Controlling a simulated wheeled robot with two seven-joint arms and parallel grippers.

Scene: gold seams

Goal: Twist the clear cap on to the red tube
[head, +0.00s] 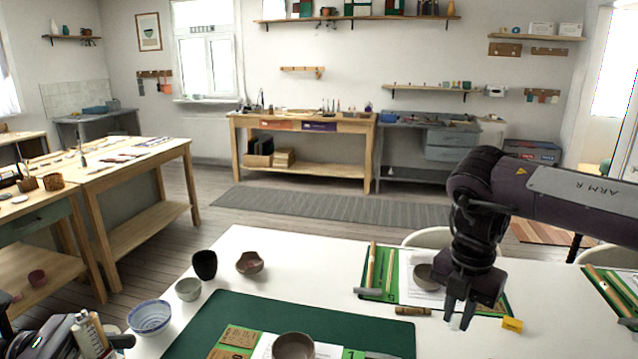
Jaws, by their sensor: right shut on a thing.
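My right gripper (456,322) points down over the right part of the white table, in front of the green mat with the papers. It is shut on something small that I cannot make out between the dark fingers. I cannot pick out the red tube or the clear cap anywhere in the head view. I cannot make out my left gripper either.
A dark green mat (240,309) with a brown bowl (293,346) lies in front. A blue-white bowl (149,317), a black cup (204,265) and small bowls stand at the left. A yellow block (512,325) lies right of my gripper, a wooden-handled tool (412,311) left.

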